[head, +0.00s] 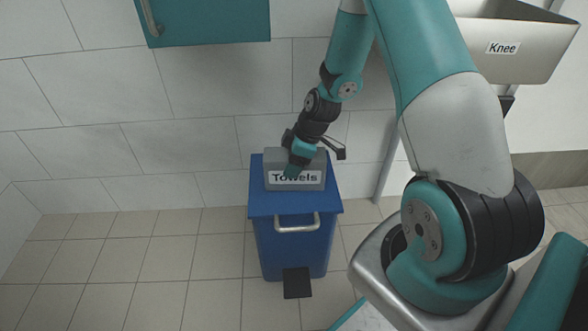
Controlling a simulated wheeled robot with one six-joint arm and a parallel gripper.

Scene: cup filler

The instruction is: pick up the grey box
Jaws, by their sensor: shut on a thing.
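The grey box (313,184), with a white label reading "Towels", sits on the lid of a blue pedal bin (294,203).
The bin has a silver handle (297,227) and a black pedal (297,283). A teal cabinet (206,20) hangs at the upper left. A metal basin labelled "Knee" (520,40) is at the upper right. The tiled floor (130,270) left of the bin is clear.

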